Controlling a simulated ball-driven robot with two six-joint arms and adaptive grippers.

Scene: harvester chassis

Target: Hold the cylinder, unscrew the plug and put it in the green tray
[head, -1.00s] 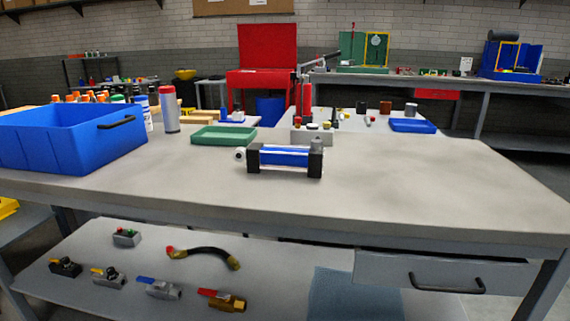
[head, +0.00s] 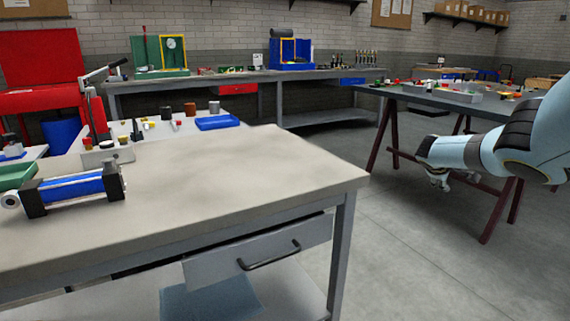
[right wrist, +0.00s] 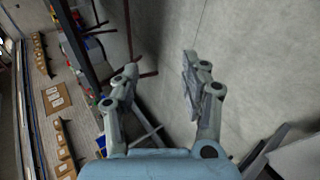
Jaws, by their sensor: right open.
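The cylinder (head: 75,188) lies on the grey workbench at the left of the head view, with a blue body and black end blocks. A grey fitting (head: 110,165) stands on top of its right end; I cannot tell for sure whether it is the plug. The green tray (head: 16,176) is behind the cylinder, cut off by the left edge. My right gripper (head: 440,180) hangs over the floor right of the bench, far from the cylinder. In the right wrist view its fingers (right wrist: 157,85) are apart with nothing between them. My left gripper is not in view.
The workbench (head: 220,180) has bare top to the right of the cylinder, and its front right corner is near me. A blue tray (head: 218,122) and small parts sit behind it. Another table (head: 400,95) with dark red legs stands behind my right arm.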

